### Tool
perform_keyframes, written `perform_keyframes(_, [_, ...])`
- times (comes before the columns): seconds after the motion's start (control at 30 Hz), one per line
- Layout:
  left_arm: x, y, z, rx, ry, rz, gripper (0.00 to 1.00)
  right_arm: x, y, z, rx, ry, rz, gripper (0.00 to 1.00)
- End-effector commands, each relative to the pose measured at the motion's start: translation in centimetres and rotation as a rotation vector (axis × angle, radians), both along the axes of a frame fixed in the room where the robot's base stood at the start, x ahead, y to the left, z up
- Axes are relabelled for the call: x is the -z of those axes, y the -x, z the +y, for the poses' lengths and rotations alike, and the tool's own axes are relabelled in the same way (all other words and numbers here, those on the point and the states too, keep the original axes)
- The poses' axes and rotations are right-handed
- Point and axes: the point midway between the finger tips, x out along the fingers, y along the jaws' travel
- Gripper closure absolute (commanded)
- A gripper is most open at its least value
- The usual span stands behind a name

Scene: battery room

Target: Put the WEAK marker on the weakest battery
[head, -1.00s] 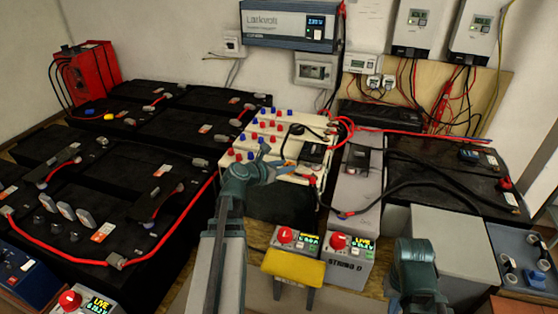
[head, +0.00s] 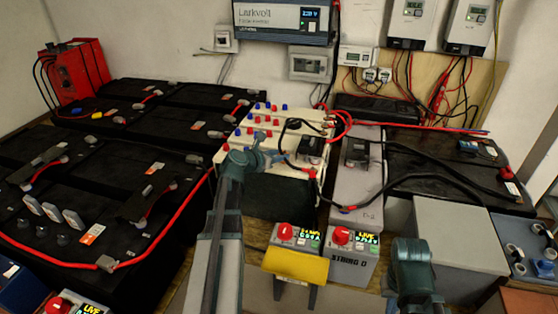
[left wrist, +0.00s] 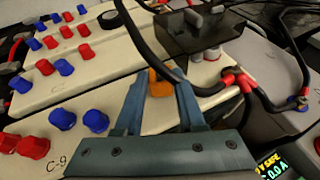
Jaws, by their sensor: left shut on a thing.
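My left gripper (head: 268,157) is over the cream batteries (head: 238,147), which have red and blue terminal caps. In the left wrist view my left gripper (left wrist: 160,88) is shut on a small orange piece (left wrist: 158,82), probably the WEAK marker. Its lettering does not show, and the fingers hide its sides. The piece is just above or on a cream battery top; I cannot tell if they touch. A cream battery labelled C-9 (left wrist: 75,152) is at the near left. A grey battery labelled D-2 (head: 355,190) stands to the right.
A black cable (left wrist: 150,45) arches close to the fingertips, beside a dark cover (left wrist: 195,35) and red connectors (left wrist: 235,80). Boxes with red knobs and displays (head: 298,236) stand in front, near a yellow stand (head: 295,265). Large black batteries (head: 90,210) fill the left.

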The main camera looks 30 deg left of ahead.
Motion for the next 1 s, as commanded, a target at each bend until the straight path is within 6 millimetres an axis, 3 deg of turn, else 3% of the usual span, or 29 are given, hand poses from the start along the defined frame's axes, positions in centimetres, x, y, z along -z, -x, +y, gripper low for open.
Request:
perform_keyframes(0.33, [0.3,0.0,0.0,0.000,0.000,0.000,1.00,0.4,0.0,0.0,0.000,0.000,0.000,1.00])
perform_keyframes(0.37, [0.2,0.0,0.0,0.000,0.000,0.000,0.56,0.2,0.0,0.0,0.000,0.000,0.000,1.00])
perform_keyframes(0.5, [0.1,0.0,0.0,0.000,0.000,0.000,0.31,0.1,0.0,0.0,0.000,0.000,0.000,1.00])
perform_keyframes(0.87, [-0.4,0.0,0.0,0.000,0.000,0.000,0.31,-0.4,0.0,0.0,0.000,0.000,0.000,1.00])
perform_keyframes(1.0, [-1.3,2.1,0.2,-0.003,-0.001,0.000,0.31,-1.3,0.0,0.0,0.000,0.000,0.000,1.00])
